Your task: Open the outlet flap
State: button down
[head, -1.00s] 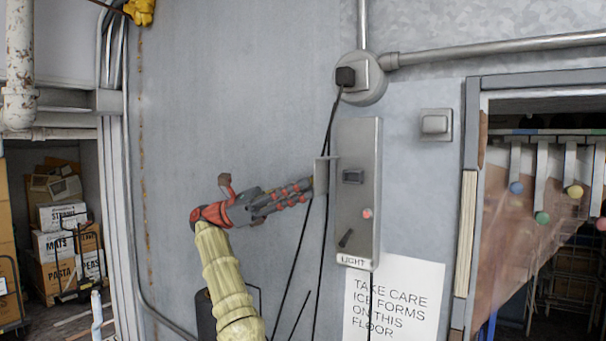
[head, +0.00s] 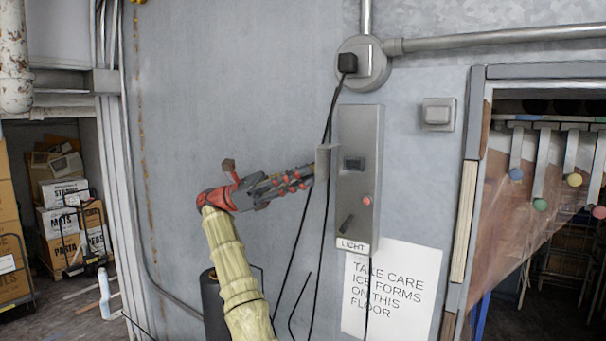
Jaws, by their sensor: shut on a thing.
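A tall grey metal box (head: 361,215) marked LIGHT hangs on the wall, with a dark square outlet (head: 354,164), a red button and a black lever on its front. A small grey plate (head: 335,148), which looks like the outlet flap, stands out at the box's left edge, beside the outlet. My red and grey gripper (head: 318,173) reaches in from the left, with its fingertips at this plate, and is shut on it. The fingertips are partly hidden, so the exact grip is hard to see.
Black cables (head: 318,240) hang just behind my gripper. A round fitting with a black plug (head: 347,62) sits above the box. A paper sign (head: 392,290) hangs below, and a small grey switch (head: 438,114) is at right. Bare wall lies left of the box.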

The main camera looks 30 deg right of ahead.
jog(key=c, duration=2)
grip_release()
jog(key=shift+f, duration=0.1)
jog(key=shift+a+n+t+h+b, duration=0.1)
jog(key=shift+n+t+h+b, duration=0.4)
jog(key=shift+b, duration=1.7)
